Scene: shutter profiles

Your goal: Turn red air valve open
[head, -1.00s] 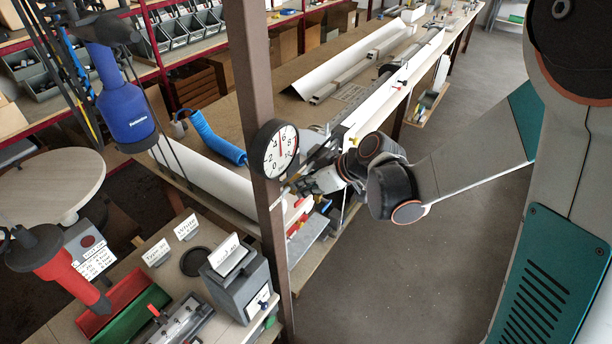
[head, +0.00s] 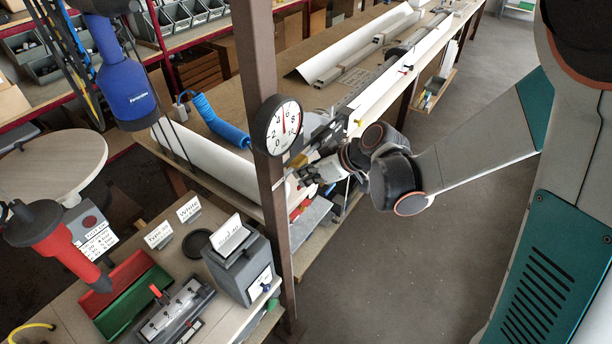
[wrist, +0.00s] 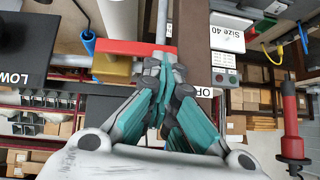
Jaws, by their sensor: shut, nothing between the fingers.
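A red valve handle (wrist: 122,47) lies as a flat bar across the upper middle of the wrist view, above a brass-coloured body (wrist: 110,68). My gripper (wrist: 163,68) is shut and empty, its fingertips at the right part of the red bar. I cannot tell whether they touch it. In the head view my gripper (head: 304,174) is beside the brown post, with red parts (head: 300,209) just below it, partly hidden by post and arm. A round gauge (head: 284,128) with a red needle is mounted on the post.
The brown post (head: 256,70) stands close left of my gripper. A long bench (head: 330,55) with white profiles runs behind. A small table with a grey box (head: 238,268) and red and green trays stands front left. A red-handled tool (wrist: 290,120) hangs at right. The floor (head: 400,270) is clear.

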